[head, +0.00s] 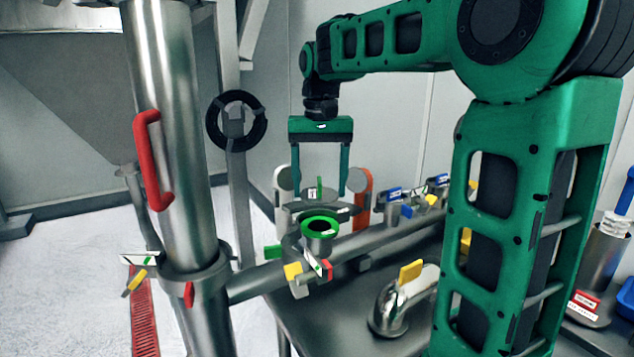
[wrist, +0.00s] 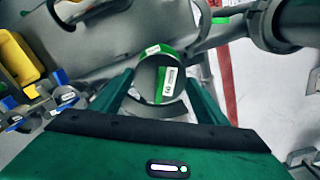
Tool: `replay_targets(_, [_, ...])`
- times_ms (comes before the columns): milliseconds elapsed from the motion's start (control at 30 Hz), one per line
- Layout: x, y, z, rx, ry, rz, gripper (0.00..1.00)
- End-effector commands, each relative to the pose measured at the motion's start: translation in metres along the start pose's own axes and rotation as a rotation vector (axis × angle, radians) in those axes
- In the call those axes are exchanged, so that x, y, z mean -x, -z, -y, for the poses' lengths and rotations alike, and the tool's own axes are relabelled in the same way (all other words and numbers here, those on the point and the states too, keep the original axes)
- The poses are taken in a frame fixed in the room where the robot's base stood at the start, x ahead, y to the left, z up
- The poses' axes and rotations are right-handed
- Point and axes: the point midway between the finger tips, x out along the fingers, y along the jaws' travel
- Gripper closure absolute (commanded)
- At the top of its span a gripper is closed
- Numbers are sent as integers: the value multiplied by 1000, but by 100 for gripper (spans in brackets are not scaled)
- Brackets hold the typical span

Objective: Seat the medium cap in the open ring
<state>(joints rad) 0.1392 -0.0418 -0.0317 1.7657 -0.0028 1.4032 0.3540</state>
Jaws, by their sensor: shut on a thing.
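My gripper (head: 319,193) points down and is shut on the medium cap (head: 322,206), a grey round cap with a green-and-white label. In the wrist view the cap (wrist: 150,82) sits between the two green fingers of my gripper (wrist: 158,85), its label facing the camera. The open ring (head: 320,226) has a bright green rim and a dark opening, and tops a short upright stub on the pipe. In the head view it shows just below and in front of the cap. Whether cap and ring touch, I cannot tell.
A pipe (head: 360,241) runs right from a tall steel column (head: 172,110) with a red handle (head: 147,160). Yellow and red clamp levers sit below the ring. Blue-handled clamps (head: 392,195) stand along the pipe to the right. A steel elbow (head: 388,309) with a yellow handle stands on the table.

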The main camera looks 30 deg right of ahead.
Motion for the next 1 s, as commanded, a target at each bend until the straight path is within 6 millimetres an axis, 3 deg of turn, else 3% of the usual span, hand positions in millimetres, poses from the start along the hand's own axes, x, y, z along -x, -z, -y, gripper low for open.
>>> replay_targets(500, [-41, 0, 0, 0, -1, 2, 59])
replay_targets(1000, [-51, 0, -1, -2, 0, 1, 59])
